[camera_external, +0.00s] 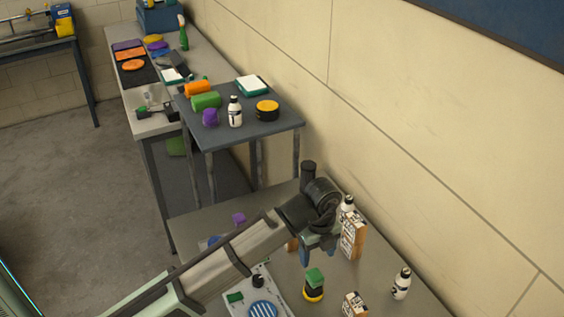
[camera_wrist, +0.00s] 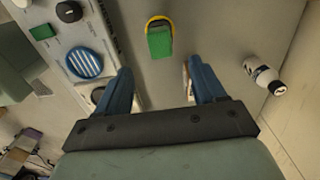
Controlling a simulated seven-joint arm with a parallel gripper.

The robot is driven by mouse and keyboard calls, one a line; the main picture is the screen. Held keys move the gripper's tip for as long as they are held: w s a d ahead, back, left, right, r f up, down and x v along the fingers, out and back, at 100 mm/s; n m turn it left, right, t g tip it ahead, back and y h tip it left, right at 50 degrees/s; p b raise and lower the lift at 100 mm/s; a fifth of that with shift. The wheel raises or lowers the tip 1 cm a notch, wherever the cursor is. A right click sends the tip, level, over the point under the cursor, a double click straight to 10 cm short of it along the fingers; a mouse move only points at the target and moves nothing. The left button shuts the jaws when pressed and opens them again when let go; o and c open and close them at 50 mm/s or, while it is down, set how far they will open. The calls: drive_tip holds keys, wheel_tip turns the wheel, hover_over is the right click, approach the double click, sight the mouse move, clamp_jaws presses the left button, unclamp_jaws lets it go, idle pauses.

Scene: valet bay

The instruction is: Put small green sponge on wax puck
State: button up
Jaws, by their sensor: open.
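A small green sponge (camera_external: 315,276) sits on top of a black and yellow wax puck (camera_external: 314,293) on the near table. In the wrist view the green sponge (camera_wrist: 160,42) covers most of the puck, whose yellow rim (camera_wrist: 152,20) shows past it. My gripper (camera_external: 318,252) is open and empty, with its blue fingers apart, above the table and behind the sponge in the outside view. In the wrist view the sponge lies beyond the gap between my fingertips (camera_wrist: 160,72), clear of both.
The pale tray (camera_external: 279,295) also holds a blue striped disc (camera_external: 263,310) and a black knob (camera_external: 258,281). A carton (camera_external: 353,238) and a white bottle (camera_external: 348,204) stand close to my gripper. Another bottle (camera_external: 401,285) and a small carton (camera_external: 354,306) stand right of the puck.

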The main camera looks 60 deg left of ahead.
drive_tip(key=shift+r, duration=1.3)
